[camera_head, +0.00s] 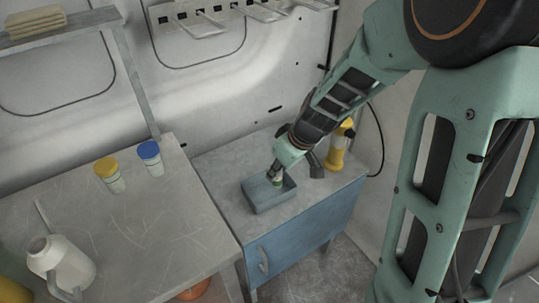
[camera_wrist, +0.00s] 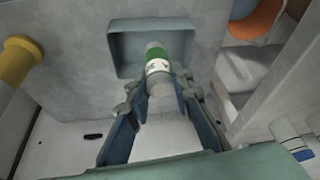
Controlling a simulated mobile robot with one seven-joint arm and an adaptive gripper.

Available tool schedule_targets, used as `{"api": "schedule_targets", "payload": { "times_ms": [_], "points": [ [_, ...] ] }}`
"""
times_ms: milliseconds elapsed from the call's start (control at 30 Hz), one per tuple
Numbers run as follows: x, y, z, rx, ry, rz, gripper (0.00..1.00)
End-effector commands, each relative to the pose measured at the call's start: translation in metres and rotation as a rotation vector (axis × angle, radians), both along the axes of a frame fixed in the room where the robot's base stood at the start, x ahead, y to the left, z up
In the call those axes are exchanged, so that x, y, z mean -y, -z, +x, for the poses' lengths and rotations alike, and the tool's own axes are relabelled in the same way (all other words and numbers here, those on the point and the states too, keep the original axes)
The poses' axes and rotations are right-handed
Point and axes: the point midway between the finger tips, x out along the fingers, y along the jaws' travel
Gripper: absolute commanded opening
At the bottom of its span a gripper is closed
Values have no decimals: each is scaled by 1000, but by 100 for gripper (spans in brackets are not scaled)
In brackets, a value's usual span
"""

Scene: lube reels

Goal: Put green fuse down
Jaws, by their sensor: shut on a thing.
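The green fuse (camera_wrist: 156,62) is a small cylinder with a green band and a white label. My gripper (camera_wrist: 164,92) is shut on its pale lower end in the wrist view. In the head view the gripper (camera_head: 276,172) is over the blue-grey tray (camera_head: 262,201), and the green fuse (camera_head: 277,181) shows at the tray's right part. In the wrist view the fuse's green end overlaps the inside of the tray (camera_wrist: 118,52). I cannot tell whether the fuse touches the tray floor.
The tray stands on a blue cabinet (camera_head: 306,232). A yellow bottle (camera_head: 337,150) and a dark object (camera_head: 316,168) stand right of it. On the left table (camera_head: 140,222) are a yellow-lidded jar (camera_head: 110,175), a blue-lidded jar (camera_head: 151,157) and a white jug (camera_head: 66,266).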

Motion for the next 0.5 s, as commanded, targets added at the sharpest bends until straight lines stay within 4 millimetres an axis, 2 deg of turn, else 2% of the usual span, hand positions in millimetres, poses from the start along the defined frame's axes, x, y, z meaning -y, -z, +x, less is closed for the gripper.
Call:
{"api": "schedule_targets", "payload": {
  "times_ms": [100, 233, 500],
  "points": [
    [-9, 24, 14, -4, 0, 0, 0],
    [-16, 41, 28, -3, 0, 0, 0],
    [-22, 56, 40, -1, 2, 1, 0]
  ]
}}
